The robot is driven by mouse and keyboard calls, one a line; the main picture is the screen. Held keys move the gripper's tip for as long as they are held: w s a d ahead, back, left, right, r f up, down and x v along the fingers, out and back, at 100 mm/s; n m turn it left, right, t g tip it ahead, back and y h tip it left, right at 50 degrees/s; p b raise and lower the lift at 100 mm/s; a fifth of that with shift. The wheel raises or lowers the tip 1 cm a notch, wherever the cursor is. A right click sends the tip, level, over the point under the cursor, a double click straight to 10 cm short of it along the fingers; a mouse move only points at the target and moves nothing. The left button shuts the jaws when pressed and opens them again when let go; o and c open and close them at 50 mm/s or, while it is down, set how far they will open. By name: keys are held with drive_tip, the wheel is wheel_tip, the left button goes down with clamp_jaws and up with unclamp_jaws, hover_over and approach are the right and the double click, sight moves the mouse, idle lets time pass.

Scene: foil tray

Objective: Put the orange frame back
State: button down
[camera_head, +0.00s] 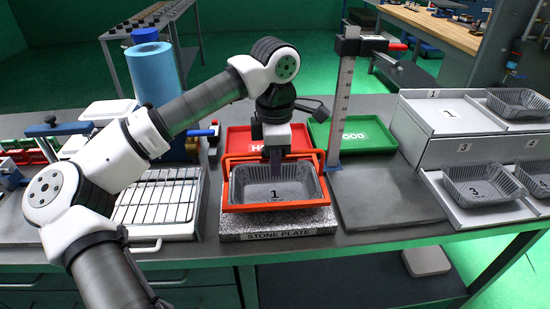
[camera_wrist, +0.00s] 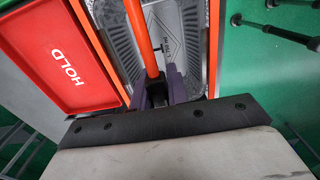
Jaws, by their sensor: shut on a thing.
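The orange frame (camera_head: 277,208) surrounds a foil tray (camera_head: 245,190) marked 1, above the speckled stone plate (camera_head: 278,229). I cannot tell whether the frame touches the plate. My gripper (camera_head: 276,172) points down at the far side of the tray, shut on the frame's raised orange bar. In the wrist view, the bar (camera_wrist: 143,38) runs between the purple fingers of my gripper (camera_wrist: 158,90), with the foil tray (camera_wrist: 190,45) below. The frame's side (camera_wrist: 214,40) shows along the tray's edge. My fingers hide part of the bar.
A red HOLD tray (camera_head: 236,139) lies behind the frame, with a green FOOD tray (camera_head: 352,134) to its right. A measuring post (camera_head: 342,105) stands close on the right. A wire rack (camera_head: 158,200) is at left. Numbered shelves (camera_head: 450,115) hold foil trays at right. The dark slab (camera_head: 390,195) is clear.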

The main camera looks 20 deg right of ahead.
drive_tip(key=c, duration=1.4)
unclamp_jaws()
drive_tip(key=shift+o, duration=0.2)
drive_tip(key=shift+p, duration=0.35)
wheel_tip(320, 180, up, 14)
drive_tip(key=b, duration=0.1)
drive_tip(key=shift+s+a+f+b, duration=0.15)
drive_tip(key=shift+a+b, duration=0.15)
